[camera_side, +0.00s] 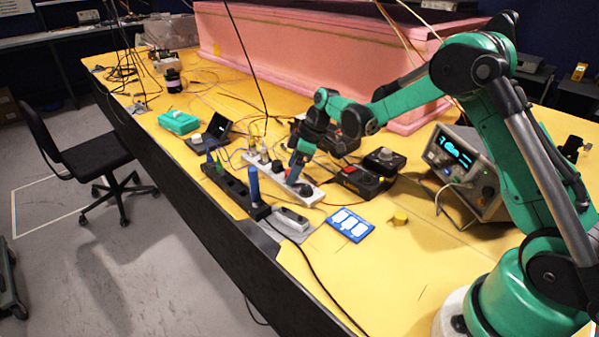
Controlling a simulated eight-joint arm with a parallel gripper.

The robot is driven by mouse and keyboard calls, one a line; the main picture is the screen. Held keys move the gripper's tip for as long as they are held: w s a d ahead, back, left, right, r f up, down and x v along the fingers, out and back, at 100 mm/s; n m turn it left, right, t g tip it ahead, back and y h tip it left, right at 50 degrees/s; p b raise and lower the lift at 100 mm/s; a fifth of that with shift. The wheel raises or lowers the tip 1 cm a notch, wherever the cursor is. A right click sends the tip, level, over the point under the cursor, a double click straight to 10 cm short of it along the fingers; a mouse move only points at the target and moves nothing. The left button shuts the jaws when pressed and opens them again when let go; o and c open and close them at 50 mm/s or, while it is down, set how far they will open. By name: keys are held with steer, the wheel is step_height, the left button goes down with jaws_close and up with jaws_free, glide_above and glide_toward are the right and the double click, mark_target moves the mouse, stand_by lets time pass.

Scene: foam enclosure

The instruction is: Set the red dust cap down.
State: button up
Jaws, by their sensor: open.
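My gripper (293,178) is in the middle of the bench, pointing down just above or at the white power strip (308,191). Its jaws are open, though they are small and dark here. I cannot make out a red dust cap; it may be hidden by my gripper or too small to see. I cannot tell whether my gripper touches the strip.
A black holder with a blue-handled tool (254,184) stands left of my gripper. Black-and-red boxes (362,181) sit to its right. Cables cross the yellow bench (400,275), whose near part is mostly clear.

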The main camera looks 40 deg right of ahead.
jaws_close()
stand_by(0.4)
